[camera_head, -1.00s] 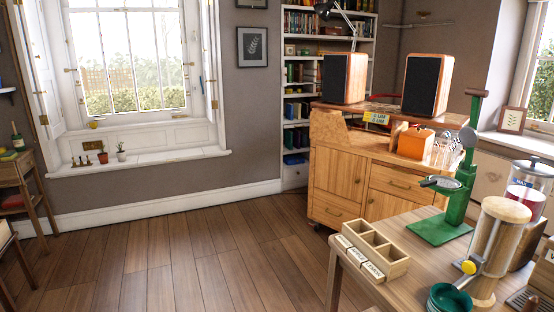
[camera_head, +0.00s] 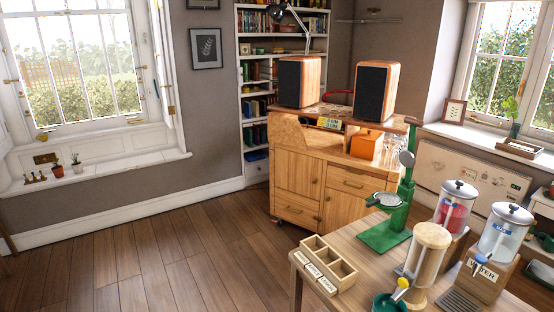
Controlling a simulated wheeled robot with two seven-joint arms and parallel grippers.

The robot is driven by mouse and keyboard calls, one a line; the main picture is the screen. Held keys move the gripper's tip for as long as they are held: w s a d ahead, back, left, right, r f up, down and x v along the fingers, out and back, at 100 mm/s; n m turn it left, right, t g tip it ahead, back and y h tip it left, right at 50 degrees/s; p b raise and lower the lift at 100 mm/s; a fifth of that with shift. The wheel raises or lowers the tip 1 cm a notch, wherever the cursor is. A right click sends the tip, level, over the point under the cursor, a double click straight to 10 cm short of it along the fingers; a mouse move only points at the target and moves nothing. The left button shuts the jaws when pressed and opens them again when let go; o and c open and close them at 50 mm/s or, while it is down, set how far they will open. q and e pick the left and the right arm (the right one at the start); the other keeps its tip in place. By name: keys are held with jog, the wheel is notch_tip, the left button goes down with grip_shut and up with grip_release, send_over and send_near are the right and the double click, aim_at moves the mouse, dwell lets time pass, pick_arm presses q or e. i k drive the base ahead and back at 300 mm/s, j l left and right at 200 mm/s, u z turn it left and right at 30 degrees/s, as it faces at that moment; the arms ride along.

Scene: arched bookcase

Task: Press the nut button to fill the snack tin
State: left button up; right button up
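No nut button or snack tin can be made out for certain. A clear cylinder dispenser with a wooden top (camera_head: 428,260) stands on the wooden table (camera_head: 345,296) at the lower right. A lever with a yellow knob (camera_head: 403,283) sits at its left side. A dark green bowl (camera_head: 386,305) is under the knob, cut off by the bottom edge. Two lidded clear dispensers, one with red markings or contents (camera_head: 453,210) and one with blue lettering (camera_head: 502,236), stand to its right. Neither of my grippers shows.
A wooden cabinet (camera_head: 302,184) with two speakers (camera_head: 297,82) stands behind. The plank floor (camera_head: 150,265) at the left is clear.

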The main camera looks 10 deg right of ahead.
aim_at(403, 282)
jog(key=z, duration=1.3)
